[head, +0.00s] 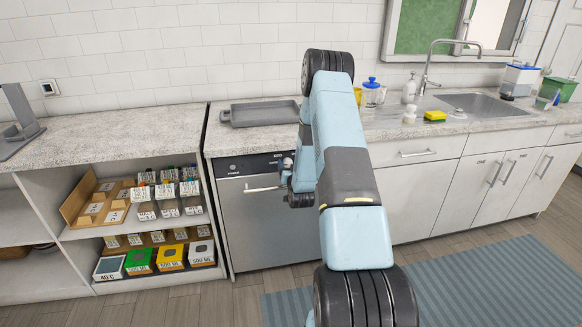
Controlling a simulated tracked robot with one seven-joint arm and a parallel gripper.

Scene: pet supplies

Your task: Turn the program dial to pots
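A silver dishwasher (263,220) with a dark control panel (250,166) along its top stands under the counter in the head view. Its bar handle (262,188) runs below the panel. My gripper (286,167) is small and partly hidden by my arm, at the right part of the panel. I cannot tell whether it touches the panel, or whether its fingers are open or shut. The program dial cannot be made out; the right end of the panel is hidden behind my gripper and arm. Panel markings are too small to read.
A grey tray (262,113) lies on the counter above the dishwasher. An open shelf (78,236) with labelled boxes stands left. White cabinets (420,195), a sink (485,104) and a yellow sponge (435,115) are right. A striped blue rug (480,285) covers the floor at right.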

